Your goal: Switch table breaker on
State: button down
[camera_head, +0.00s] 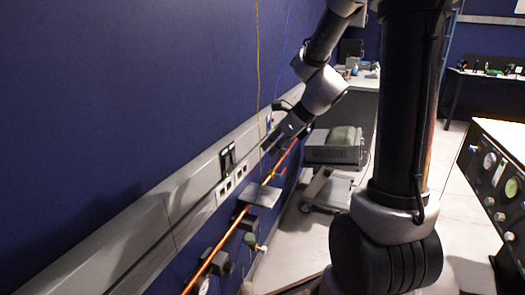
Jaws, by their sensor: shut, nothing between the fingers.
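A small black switch-like unit (228,159) is mounted on the grey wall trunking, left of my gripper. It may be the table breaker; its lever position is too small to tell. A white socket plate (232,183) with several dark openings sits just below it. My gripper (270,146) is shut and empty, at the end of my arm that reaches down from the top. In the picture it is right of the black unit and apart from it, close to the trunking.
Grey trunking (150,232) runs along the blue wall (110,100). An orange pipe (226,237) runs below it, with a small grey shelf (260,195) and dark boxes. A grey cart (333,160) stands beyond my gripper. A gauge panel (497,185) is at right. Bare floor lies between.

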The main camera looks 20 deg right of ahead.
aim_at(234, 157)
jog(key=w+a+f, duration=0.6)
jog(key=f, duration=0.1)
jog(key=shift+w+a+f, duration=0.15)
jog(key=shift+w+a, duration=0.1)
jog(key=shift+w, duration=0.05)
jog(key=shift+w, duration=0.1)
jog(key=shift+w+a+f, duration=0.1)
jog(key=shift+a, duration=0.1)
jog(key=shift+r, duration=0.8)
